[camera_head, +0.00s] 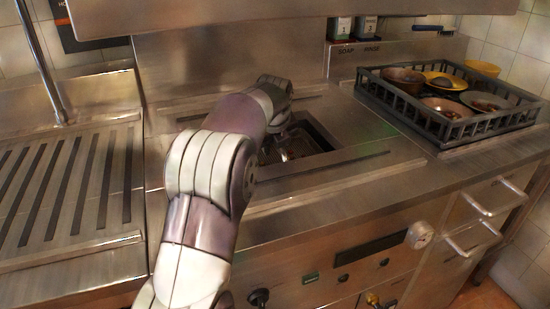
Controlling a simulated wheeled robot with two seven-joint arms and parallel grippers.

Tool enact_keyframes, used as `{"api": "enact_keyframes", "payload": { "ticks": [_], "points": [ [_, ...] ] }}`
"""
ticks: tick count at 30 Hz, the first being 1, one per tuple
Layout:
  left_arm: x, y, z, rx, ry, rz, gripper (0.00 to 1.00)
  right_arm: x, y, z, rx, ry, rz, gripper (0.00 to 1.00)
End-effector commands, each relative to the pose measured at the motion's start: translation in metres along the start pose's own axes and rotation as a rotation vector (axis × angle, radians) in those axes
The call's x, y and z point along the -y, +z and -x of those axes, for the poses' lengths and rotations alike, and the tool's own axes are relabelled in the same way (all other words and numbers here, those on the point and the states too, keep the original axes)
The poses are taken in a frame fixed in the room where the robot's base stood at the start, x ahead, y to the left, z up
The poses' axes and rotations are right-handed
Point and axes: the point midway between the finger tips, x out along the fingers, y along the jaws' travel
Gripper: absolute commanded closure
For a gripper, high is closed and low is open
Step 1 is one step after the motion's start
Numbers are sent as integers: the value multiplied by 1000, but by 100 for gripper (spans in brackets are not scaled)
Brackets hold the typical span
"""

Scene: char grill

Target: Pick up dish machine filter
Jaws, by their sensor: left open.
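The dish machine filter (287,149) appears to be the metal piece inside the square, dark-edged recess in the steel counter, in the middle of the head view. My left arm reaches up from the bottom and covers the left part of the recess. My left gripper (282,135) is at the recess, over or beside the metal piece, and is open. Its fingertips are small and partly hidden, so I cannot tell whether they touch the filter. My right gripper is out of view.
A dark dish rack (437,128) with several bowls and plates stands on the counter at the right. A slotted drainboard (70,190) is at the left. A steel hood edge (300,12) overhangs the top. Knobs and handles line the front panel.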

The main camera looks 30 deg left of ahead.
Motion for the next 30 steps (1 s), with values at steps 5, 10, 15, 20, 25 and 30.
{"api": "enact_keyframes", "payload": {
  "ticks": [5,10,15,20,25,30],
  "points": [
    [-1,-1,-2,0,0,0,53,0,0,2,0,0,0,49],
    [-1,-2,-4,0,1,0,53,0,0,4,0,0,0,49],
    [-1,-2,-4,0,0,0,53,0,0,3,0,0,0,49],
    [-1,-2,-4,0,0,0,92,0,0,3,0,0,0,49],
    [-1,-2,-4,-1,1,0,100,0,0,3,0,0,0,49],
    [-1,-2,-3,1,0,0,100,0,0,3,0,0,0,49]
  ]
}}
